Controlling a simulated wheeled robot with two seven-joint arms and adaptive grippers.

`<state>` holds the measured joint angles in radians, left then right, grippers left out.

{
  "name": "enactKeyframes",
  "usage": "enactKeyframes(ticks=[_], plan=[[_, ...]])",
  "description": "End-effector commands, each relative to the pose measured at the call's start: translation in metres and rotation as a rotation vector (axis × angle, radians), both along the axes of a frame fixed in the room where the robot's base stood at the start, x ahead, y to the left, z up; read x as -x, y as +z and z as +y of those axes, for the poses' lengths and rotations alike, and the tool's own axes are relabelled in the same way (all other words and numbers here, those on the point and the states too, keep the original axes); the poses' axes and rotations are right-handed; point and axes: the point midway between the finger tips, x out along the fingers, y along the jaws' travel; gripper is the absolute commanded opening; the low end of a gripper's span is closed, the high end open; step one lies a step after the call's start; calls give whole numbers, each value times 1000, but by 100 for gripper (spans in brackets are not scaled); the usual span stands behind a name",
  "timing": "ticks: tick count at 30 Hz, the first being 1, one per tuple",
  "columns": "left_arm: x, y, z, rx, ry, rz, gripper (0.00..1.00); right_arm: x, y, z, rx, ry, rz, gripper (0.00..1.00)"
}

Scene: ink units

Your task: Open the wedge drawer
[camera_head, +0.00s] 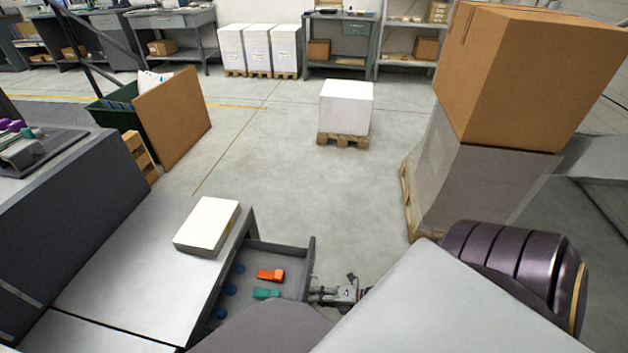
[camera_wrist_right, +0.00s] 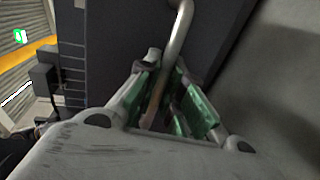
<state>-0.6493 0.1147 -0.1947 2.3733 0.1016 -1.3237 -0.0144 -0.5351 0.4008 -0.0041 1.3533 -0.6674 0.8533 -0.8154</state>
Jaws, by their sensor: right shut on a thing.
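The wedge drawer (camera_head: 285,248) stands pulled out from the side of the grey cabinet. Inside it lie an orange wedge (camera_head: 270,275), a teal wedge (camera_head: 265,293) and several blue round pieces (camera_head: 231,289). My right gripper (camera_head: 322,293) is at the outer face of the drawer front. In the right wrist view, my right gripper (camera_wrist_right: 170,105) is shut on the curved metal drawer handle (camera_wrist_right: 178,40), which passes between its green-padded fingers. The dark drawer front (camera_wrist_right: 125,40) is behind it. My left gripper is not in view.
A white paper stack (camera_head: 207,226) lies on the grey cabinet top (camera_head: 130,260). A large carton (camera_head: 525,75) on a wrapped pallet load stands at right. A small pallet with a white stack (camera_head: 346,105) stands on the open floor ahead.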

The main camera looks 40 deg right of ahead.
Motion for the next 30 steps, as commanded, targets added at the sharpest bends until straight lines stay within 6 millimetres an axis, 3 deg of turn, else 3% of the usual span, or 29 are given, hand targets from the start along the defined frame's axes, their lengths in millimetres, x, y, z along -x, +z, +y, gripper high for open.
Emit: enactKeyframes(ticks=[2,3,8,20,30], plan=[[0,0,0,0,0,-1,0,-1,0,-2,2,-3,1,0],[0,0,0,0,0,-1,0,-1,0,-2,2,-3,1,12],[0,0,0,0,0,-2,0,-1,0,-1,2,-2,0,32],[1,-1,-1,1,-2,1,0,1,0,-1,1,-1,1,32],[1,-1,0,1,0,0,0,19,5,-15,1,-1,1,32]])
